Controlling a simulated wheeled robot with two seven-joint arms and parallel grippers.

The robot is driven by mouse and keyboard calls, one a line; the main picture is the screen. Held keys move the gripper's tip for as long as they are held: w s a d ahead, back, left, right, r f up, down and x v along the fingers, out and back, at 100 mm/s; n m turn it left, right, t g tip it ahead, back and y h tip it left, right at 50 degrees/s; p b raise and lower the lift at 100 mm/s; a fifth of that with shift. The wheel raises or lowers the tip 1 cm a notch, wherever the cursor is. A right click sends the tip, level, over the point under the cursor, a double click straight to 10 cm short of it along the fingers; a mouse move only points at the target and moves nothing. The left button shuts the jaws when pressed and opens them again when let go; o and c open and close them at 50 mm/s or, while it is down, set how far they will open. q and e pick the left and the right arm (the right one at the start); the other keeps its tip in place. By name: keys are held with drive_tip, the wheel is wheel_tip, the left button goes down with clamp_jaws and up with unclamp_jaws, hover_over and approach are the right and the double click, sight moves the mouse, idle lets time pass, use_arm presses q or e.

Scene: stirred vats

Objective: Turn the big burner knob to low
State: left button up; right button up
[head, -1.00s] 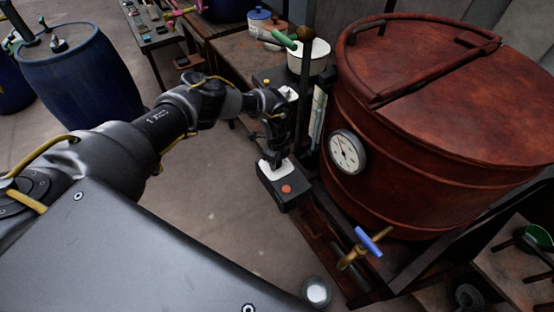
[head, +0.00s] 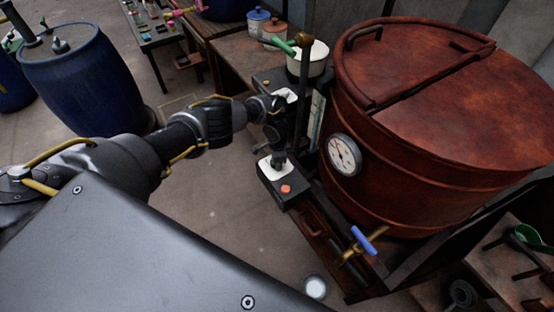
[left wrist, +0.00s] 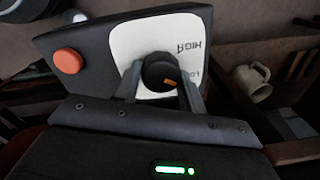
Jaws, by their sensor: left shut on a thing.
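The big burner knob (left wrist: 160,72) is black and round with an orange pointer mark. It sits on a white label plate (left wrist: 128,42) with partly hidden lettering, on a dark control box. In the left wrist view the fingers of my left gripper (left wrist: 162,84) are on both sides of the knob, shut on it. The orange mark points toward the lower right of that view, near lettering partly covered by a finger. In the head view my left gripper (head: 279,158) comes down onto the control box (head: 284,194). My right gripper is not in view.
A red-orange button (head: 286,189) is on the same box, close to the knob. The large rusty vat (head: 430,150) with a dial gauge (head: 345,155) stands just to the right. A blue-handled tap (head: 369,240) is below it. Open floor lies to the left.

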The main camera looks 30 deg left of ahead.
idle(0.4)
use_arm(q)
drive_tip(key=o, duration=1)
drive_tip(key=shift+c, duration=0.2)
drive_tip(key=shift+r, duration=0.1)
drive_tip(key=shift+r+p, duration=0.3)
drive_tip(key=shift+r, duration=0.05)
wheel_tip(320, 180, up, 9)
drive_tip(key=shift+s+d+f+p, duration=0.1)
drive_tip(key=shift+d+f+p, duration=0.05)
drive_tip(key=shift+p, duration=0.9)
drive_tip(key=shift+r, duration=0.6)
